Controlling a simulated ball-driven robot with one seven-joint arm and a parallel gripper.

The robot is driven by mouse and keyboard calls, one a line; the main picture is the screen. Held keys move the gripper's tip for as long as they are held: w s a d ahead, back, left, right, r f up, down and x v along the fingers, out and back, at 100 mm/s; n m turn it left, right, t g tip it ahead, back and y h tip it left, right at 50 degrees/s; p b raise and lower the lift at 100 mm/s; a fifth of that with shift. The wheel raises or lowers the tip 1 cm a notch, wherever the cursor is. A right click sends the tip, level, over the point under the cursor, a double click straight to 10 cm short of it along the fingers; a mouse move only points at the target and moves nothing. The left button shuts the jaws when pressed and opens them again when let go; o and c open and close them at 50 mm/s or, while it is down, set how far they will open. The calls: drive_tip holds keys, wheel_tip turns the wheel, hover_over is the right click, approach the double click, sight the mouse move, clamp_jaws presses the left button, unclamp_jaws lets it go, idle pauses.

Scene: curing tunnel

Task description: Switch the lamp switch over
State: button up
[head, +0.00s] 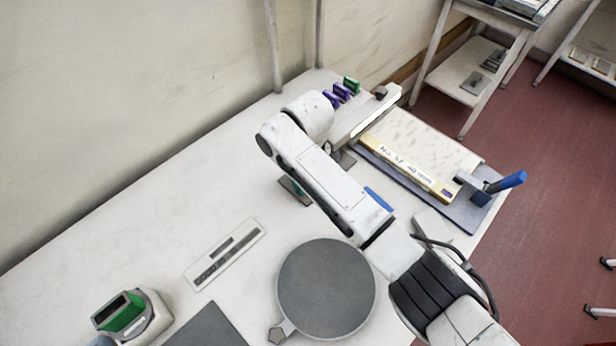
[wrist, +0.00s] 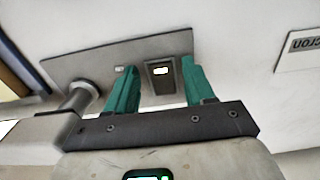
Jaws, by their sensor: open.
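In the wrist view, the switch (wrist: 161,83), a small dark rectangular frame with a pale bright part inside, sits on a grey plate (wrist: 88,68). I take it for the lamp switch. My gripper (wrist: 159,66) has two teal fingers, open and apart, one on either side of the switch in the picture. Nothing is between them but the view of the switch; I cannot tell whether they touch the plate. In the head view my gripper (head: 300,190) is mostly hidden behind my arm, low near the table, and the switch cannot be made out.
A metal post (wrist: 78,96) rises from the plate at left. On the white table (head: 130,225) are a round grey disc (head: 327,290), a flat strip panel (head: 226,254), a green-screened device (head: 125,315) and a blue-handled clamp (head: 500,185). Purple and green pieces (head: 342,92) stand behind.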

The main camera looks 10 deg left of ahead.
drive_tip(key=shift+f, duration=0.1)
clamp_jaws()
drive_tip(key=shift+w+a+f+g+h+b, duration=0.1)
drive_tip(key=shift+w+a+g+h+b, duration=0.15)
drive_tip(key=shift+g+h+b, duration=0.6)
drive_tip(key=shift+r+h+b, duration=0.25)
drive_tip(key=shift+h+b, duration=0.1)
drive_tip(key=shift+b, duration=0.5)
unclamp_jaws()
drive_tip(key=shift+a+r, duration=0.1)
drive_tip(key=p+v, duration=0.1)
drive_tip(key=v, duration=0.9)
drive_tip(key=shift+r, duration=0.3)
